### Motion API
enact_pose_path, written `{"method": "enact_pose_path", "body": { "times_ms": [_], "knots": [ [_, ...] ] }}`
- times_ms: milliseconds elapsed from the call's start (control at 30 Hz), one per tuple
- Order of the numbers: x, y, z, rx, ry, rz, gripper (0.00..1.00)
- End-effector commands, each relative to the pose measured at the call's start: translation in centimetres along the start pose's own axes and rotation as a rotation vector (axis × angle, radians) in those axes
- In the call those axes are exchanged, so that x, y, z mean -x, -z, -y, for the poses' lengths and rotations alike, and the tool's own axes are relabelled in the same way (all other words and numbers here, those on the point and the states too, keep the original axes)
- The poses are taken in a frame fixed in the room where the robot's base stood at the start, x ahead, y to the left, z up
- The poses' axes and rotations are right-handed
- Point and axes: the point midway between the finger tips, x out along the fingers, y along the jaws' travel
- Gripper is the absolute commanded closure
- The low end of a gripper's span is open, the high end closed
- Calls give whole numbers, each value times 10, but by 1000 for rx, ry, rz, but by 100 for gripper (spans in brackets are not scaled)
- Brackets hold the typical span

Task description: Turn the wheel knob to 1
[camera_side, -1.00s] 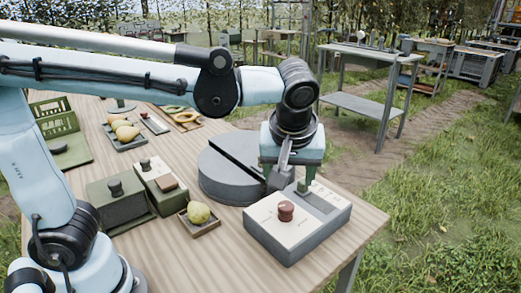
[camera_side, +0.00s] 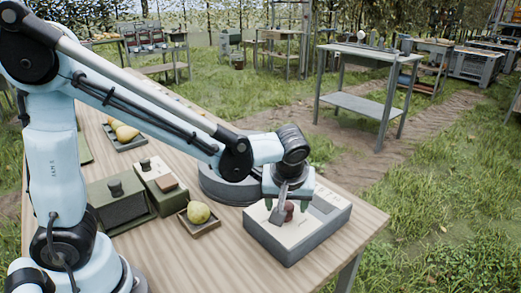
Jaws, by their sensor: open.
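The reddish-brown wheel knob (camera_side: 290,209) stands on the pale top of the grey control box (camera_side: 283,250), at the right front of the table. My gripper (camera_side: 287,204) points down over the box, with its fingers apart on either side of the knob. I cannot tell whether a finger touches the knob. The gripper partly hides the knob and the box top. The marks on the box top are too small to read, so the knob's setting does not show.
A pear (camera_side: 198,212) lies in a small wooden tray left of the control box. Green-grey boxes with knobs (camera_side: 120,203) stand farther left. A round grey turntable (camera_side: 215,185) is behind my gripper, partly hidden by my arm. The table's right front corner is clear.

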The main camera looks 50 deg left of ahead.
Motion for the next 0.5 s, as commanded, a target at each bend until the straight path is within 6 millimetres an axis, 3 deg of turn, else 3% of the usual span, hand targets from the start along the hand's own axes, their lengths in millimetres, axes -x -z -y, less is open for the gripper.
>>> {"method": "enact_pose_path", "body": {
  "times_ms": [333,500],
  "knots": [
    [-3,0,0,0,0,0,35],
    [-3,0,0,0,0,0,59]
  ]
}}
